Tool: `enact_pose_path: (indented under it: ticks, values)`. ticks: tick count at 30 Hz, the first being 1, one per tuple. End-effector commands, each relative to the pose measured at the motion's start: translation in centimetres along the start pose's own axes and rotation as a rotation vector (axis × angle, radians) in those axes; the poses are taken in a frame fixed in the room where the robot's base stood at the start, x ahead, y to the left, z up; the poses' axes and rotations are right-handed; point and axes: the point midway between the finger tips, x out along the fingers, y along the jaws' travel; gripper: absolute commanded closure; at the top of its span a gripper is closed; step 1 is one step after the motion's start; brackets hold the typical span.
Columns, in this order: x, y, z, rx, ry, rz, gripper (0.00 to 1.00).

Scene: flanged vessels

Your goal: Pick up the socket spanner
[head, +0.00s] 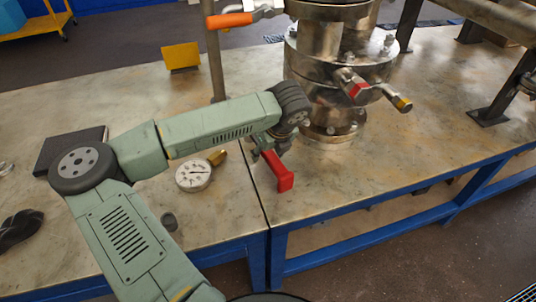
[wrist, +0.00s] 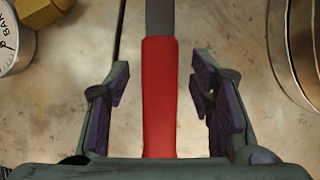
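The socket spanner shows in the wrist view as a red handle (wrist: 159,100) with a grey shaft (wrist: 160,18) running out of the top of the picture. Its socket end is not in view. In the head view its red handle (head: 277,172) shows just below my gripper (head: 266,147), near the front edge of the table. My gripper (wrist: 158,88) is open in the wrist view, with one purple-padded finger on each side of the red handle. A gap shows between the handle and each finger.
A flanged steel vessel (head: 335,60) stands right of my gripper. A pressure gauge (head: 193,176) lies to the left with a brass fitting (head: 217,157). A dark cylinder (head: 169,221), a black block (head: 70,143) and a yellow plate (head: 181,56) are farther left. The right tabletop (head: 440,130) has free room.

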Motion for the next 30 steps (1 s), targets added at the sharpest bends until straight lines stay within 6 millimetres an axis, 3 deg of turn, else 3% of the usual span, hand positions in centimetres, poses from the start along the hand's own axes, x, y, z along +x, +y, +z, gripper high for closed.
enact_pose_path:
  ticks: [21,30]
  values:
    - [-0.04,0.01,0.01,0.000,0.000,0.000,0.99]
    - [-0.12,-0.01,0.09,-0.001,-0.002,-0.001,1.00]
